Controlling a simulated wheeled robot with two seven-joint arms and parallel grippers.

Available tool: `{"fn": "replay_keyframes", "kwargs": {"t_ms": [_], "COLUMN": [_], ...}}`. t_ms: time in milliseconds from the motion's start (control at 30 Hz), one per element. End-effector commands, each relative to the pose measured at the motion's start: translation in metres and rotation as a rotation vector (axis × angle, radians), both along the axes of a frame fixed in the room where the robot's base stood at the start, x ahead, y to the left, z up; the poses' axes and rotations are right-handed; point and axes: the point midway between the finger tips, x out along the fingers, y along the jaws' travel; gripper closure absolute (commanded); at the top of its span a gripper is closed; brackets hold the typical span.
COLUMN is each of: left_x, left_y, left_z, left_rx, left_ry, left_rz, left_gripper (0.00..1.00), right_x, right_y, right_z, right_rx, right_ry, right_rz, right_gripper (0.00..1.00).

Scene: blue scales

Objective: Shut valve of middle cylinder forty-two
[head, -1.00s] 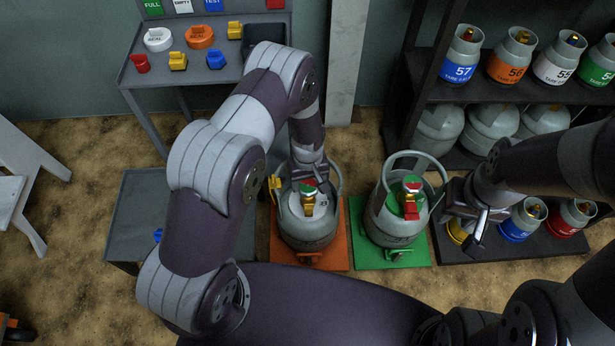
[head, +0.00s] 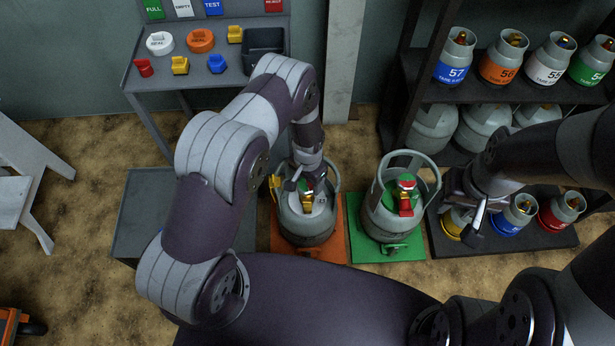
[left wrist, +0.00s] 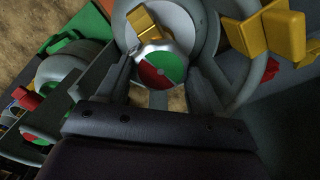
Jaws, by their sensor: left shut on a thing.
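The middle cylinder (head: 307,229) is grey and stands upright on the orange scale (head: 338,243). I cannot read its number clearly. My left gripper (head: 306,184) is over its top, inside the collar. In the left wrist view, the round red-and-green valve knob (left wrist: 160,72) sits between the two fingers, and my left gripper (left wrist: 162,66) is shut on it. A brass valve body (left wrist: 150,25) shows beside the knob. A yellow piece (left wrist: 268,30) is at the collar. My right gripper (head: 478,216) hangs at the right, away from this cylinder; its jaw opening is unclear.
Another grey cylinder (head: 392,215) with a red piece on its valve stands on the green scale (head: 412,250), close on the right. A shelf rack (head: 500,82) of cylinders is at the right. A side table (head: 205,82) with coloured caps is at the back left.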

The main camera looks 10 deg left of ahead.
Motion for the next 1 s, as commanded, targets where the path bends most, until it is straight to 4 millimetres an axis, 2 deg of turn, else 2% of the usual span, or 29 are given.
{"fn": "replay_keyframes", "kwargs": {"t_ms": [1000], "left_x": [-0.002], "left_y": [-0.002], "left_z": [0.001], "left_rx": [0.0], "left_ry": [-0.001], "left_rz": [-0.963], "left_gripper": [0.64], "right_x": [0.0], "right_y": [0.0], "right_z": [0.023], "right_rx": [0.0], "right_ry": [0.0], "right_rz": [0.0], "right_gripper": [0.63]}}
